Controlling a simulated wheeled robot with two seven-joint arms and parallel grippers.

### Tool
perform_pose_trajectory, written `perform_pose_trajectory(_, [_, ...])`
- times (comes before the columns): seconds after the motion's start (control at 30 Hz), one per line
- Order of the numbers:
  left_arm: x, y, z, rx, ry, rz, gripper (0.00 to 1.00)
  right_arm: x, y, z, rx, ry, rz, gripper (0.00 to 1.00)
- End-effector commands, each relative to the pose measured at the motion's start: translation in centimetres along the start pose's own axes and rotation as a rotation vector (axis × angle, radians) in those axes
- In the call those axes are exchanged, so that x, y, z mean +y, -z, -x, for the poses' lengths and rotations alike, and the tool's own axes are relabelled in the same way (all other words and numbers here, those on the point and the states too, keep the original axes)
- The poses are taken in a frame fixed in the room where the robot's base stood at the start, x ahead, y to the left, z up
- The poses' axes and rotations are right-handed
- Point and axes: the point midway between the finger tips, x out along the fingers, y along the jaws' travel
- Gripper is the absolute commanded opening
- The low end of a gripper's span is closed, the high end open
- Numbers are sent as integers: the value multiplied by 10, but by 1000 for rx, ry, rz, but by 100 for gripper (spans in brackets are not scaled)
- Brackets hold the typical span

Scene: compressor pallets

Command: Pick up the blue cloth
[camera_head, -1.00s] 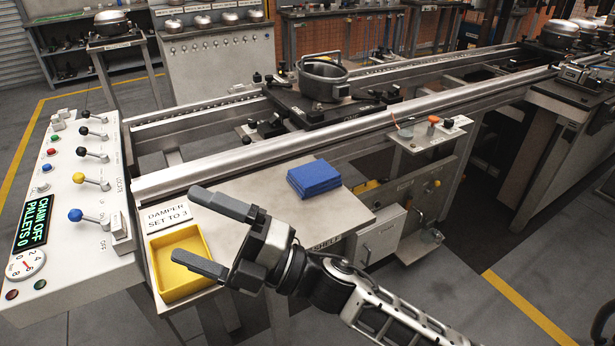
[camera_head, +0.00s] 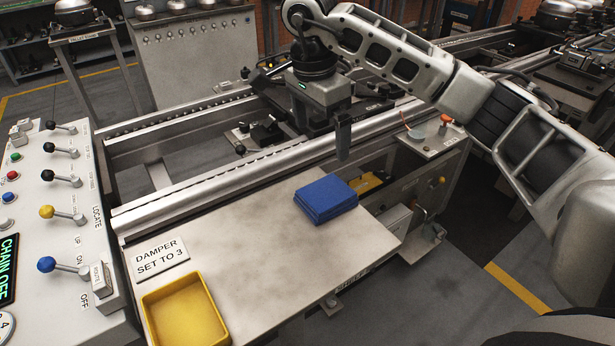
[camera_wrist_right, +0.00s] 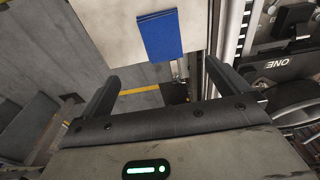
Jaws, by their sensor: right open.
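The blue cloth (camera_head: 326,199) is a folded, flat stack. It lies on the right part of the metal shelf table (camera_head: 255,232), near its edge. My right gripper (camera_head: 342,138) hangs pointing down, above and beyond the cloth in the head view; one finger shows clearly there. In the right wrist view, my right gripper (camera_wrist_right: 161,70) has its two fingers wide apart with nothing between them. The cloth (camera_wrist_right: 160,37) shows beyond the fingertips at the top of that view, apart from them. My left gripper is not in view.
A yellow tray (camera_head: 184,312) and a "DAMPER SET TO 3" sign (camera_head: 159,256) are on the table's left. A lever panel (camera_head: 60,225) stands at the far left. The conveyor rail (camera_head: 240,163) runs behind the table. The table between tray and cloth is clear.

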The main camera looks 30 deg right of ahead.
Motion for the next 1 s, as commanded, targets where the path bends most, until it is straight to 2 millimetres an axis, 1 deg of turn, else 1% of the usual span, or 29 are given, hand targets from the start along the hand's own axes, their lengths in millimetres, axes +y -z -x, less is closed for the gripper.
perform_pose_trajectory(0.07, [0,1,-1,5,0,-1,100,0,2,-4,7,-3,-2,100])
perform_pose_trajectory(0.17, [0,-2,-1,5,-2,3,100,1,2,-19,7,-6,0,100])
perform_pose_trajectory(0.23, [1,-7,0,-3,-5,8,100,1,2,-34,7,-7,-1,100])
perform_pose_trajectory(0.33, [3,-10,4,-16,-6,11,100,2,3,-54,8,-7,-2,100])
perform_pose_trajectory(0.5, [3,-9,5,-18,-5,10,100,1,2,-87,6,-5,-2,100])
perform_pose_trajectory(0.6, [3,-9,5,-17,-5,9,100,1,2,-99,5,-3,-2,100])
perform_pose_trajectory(0.77, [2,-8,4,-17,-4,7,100,1,2,-108,6,-2,-1,100])
perform_pose_trajectory(0.83, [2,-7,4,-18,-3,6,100,1,2,-115,5,-4,-1,100])
perform_pose_trajectory(1.0, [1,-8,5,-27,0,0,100,2,3,-141,5,-4,-1,100])
